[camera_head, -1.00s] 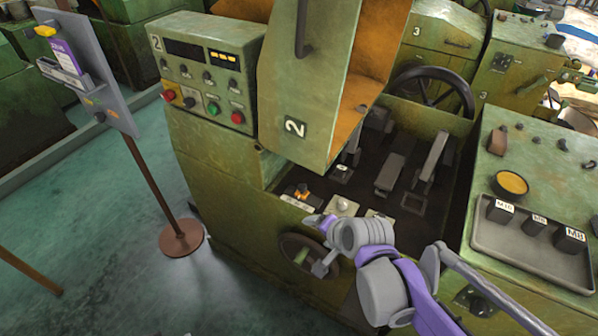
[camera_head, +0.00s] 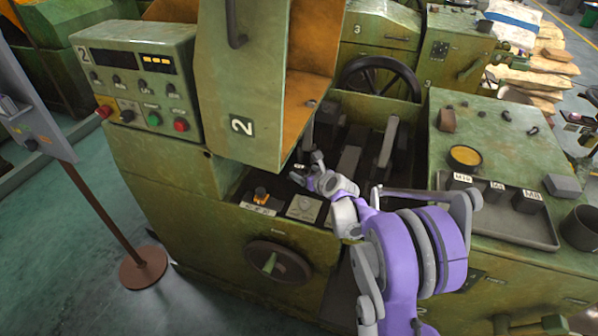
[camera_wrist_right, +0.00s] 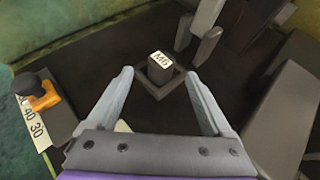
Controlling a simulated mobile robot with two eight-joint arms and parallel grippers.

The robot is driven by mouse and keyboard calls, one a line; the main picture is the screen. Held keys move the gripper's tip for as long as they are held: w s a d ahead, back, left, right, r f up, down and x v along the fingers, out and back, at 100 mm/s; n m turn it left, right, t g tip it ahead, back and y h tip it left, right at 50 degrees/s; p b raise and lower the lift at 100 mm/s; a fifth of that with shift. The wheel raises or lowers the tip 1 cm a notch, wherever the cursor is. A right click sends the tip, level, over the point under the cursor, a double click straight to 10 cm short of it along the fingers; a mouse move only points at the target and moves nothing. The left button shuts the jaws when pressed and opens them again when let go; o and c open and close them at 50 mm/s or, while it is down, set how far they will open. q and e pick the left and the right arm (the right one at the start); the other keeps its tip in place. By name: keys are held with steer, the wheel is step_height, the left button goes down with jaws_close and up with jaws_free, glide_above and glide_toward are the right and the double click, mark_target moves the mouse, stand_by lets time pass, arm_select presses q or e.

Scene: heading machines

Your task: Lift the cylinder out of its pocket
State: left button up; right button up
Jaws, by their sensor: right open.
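In the right wrist view a dark block with a white top label reading M6 (camera_wrist_right: 160,67) stands in a square-rimmed pocket (camera_wrist_right: 148,90) in the machine's dark bed; I take it for the cylinder. Its lower part is hidden in the pocket. My right gripper (camera_wrist_right: 158,80) is open, with one finger on each side of the block in the picture and nothing between them held. In the head view my right gripper (camera_head: 310,173) reaches over the front edge into the machine's opening and largely hides the block. My left gripper is not in view.
The raised green guard (camera_head: 240,80) stands left of my gripper. A lever with an orange collar (camera_head: 261,194) sits at the front edge, beside a numbered scale (camera_wrist_right: 38,128). A tray (camera_head: 500,225) with labelled blocks lies at right.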

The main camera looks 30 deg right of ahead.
mark_target(301, 169)
steer(key=x, duration=0.4)
steer(key=shift+w+d, duration=0.1)
steer(key=shift+w, duration=0.1)
steer(key=shift+c, duration=0.3)
jaws_close()
